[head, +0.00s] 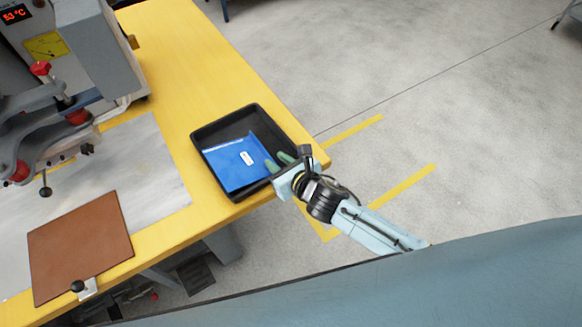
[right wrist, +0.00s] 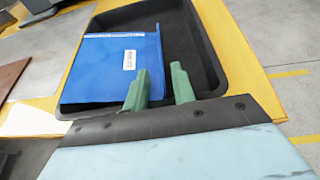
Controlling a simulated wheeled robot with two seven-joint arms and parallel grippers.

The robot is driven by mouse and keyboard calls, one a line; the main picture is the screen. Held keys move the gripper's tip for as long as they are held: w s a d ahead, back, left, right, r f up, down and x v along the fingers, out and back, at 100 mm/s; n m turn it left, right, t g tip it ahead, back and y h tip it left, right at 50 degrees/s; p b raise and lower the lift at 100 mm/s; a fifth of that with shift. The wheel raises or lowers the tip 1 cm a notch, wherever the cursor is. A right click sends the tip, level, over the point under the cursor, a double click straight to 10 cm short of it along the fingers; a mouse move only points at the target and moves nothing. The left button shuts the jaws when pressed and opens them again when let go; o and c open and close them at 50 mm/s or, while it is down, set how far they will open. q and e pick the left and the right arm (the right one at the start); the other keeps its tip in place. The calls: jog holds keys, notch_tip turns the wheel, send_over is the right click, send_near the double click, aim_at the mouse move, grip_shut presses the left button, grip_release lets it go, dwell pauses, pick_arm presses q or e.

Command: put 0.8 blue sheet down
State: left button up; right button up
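The blue sheet (head: 232,172) lies in the black tray (head: 203,131), with a small white label on its face whose print is too small to read. It also shows in the right wrist view (right wrist: 105,72). My right gripper (head: 278,162) reaches over the tray's front right side. Its two green fingers (right wrist: 160,86) are apart, with a gap between them. The left finger overlaps the sheet's right part, and the right finger stands over the bare tray floor. The sheet's right edge lies between the fingertips in that view. My left gripper is not in view.
The tray stands near the corner of a yellow table (head: 180,55). A grey machine (head: 95,45) with a red temperature display stands at the left. A brown plate (head: 80,245) lies on a grey metal sheet (head: 150,165). The tabletop behind the tray is clear.

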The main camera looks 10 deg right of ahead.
jog(key=p+v, duration=0.1)
jog(key=v, duration=0.5)
jog(key=s+d+f+m+g+h, duration=0.1)
jog(key=s+d+f+m+g, duration=0.1)
jog(key=s+d+f+m, duration=0.4)
jog(key=s+d+f+m+g+h, duration=0.2)
jog(key=s+f+m, duration=0.1)
jog(key=f+m, duration=0.65)
jog(key=s+d+f+m+g+h, duration=0.1)
jog(key=s+d+f+m+g, duration=0.1)
jog(key=s+d+f+m, duration=0.5)
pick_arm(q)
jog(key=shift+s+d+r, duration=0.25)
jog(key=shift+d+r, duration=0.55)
pick_arm(e)
jog(key=s+f+m+g, duration=0.1)
jog(key=s+f+m, duration=0.3)
jog(key=s, duration=0.3)
jog(key=s+f+m+g, duration=0.2)
jog(key=s+f+m, duration=0.2)
jog(key=s+m, duration=0.2)
jog(key=s+f+m+g+h, duration=0.1)
jog(key=s+f+m+g, duration=0.1)
jog(key=s+f+m, duration=0.3)
jog(key=s, duration=0.4)
jog(key=shift+s+a, duration=0.2)
jog(key=shift+m, duration=0.25)
